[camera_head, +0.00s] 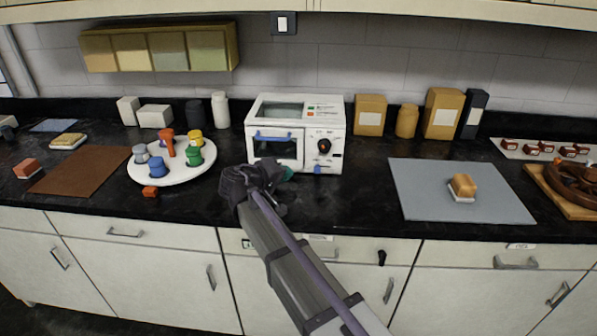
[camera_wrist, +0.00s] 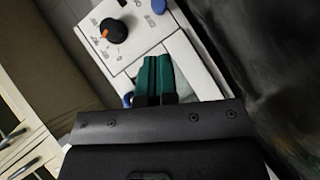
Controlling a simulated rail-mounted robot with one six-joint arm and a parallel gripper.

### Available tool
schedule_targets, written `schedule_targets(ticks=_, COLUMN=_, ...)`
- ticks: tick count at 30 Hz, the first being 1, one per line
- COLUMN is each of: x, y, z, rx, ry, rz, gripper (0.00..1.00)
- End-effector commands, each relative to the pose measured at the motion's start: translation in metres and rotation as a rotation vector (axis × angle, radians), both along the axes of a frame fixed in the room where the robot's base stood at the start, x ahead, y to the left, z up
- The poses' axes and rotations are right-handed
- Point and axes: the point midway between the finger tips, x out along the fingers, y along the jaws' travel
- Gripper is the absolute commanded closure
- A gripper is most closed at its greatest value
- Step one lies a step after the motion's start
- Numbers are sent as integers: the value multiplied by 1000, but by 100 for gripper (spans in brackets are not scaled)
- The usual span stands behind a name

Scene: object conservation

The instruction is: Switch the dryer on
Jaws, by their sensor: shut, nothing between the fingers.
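The dryer is probably the white box-shaped appliance (camera_head: 290,110) standing against the back wall. Its front has a windowed door (camera_head: 278,149) with a blue handle (camera_head: 272,135). To the door's right is a black knob (camera_head: 324,146) with a blue button (camera_head: 317,169) below it. In the wrist view the knob (camera_wrist: 114,31) carries an orange mark, with small symbols around it, and the blue button (camera_wrist: 158,6) lies near it. My gripper (camera_head: 288,173) is shut and empty, low before the dryer's front. Its green fingers (camera_wrist: 155,72) lie together, apart from the knob.
A white round tray (camera_head: 172,174) with coloured pieces stands left of the dryer. Tan containers (camera_head: 370,114) stand to its right. A grey mat (camera_head: 430,190) with a tan block (camera_head: 463,185) lies on the right. The black counter between dryer and mat is clear.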

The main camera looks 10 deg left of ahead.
Motion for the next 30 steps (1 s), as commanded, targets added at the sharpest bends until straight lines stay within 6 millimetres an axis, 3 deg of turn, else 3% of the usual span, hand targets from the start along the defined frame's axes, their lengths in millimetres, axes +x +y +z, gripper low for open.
schedule_targets(ticks=15, x=65, y=-51, z=-30, rx=0, ry=1, rz=-2, gripper=100)
schedule_targets(ticks=30, x=71, y=-56, z=-31, rx=1, ry=1, rz=3, gripper=100)
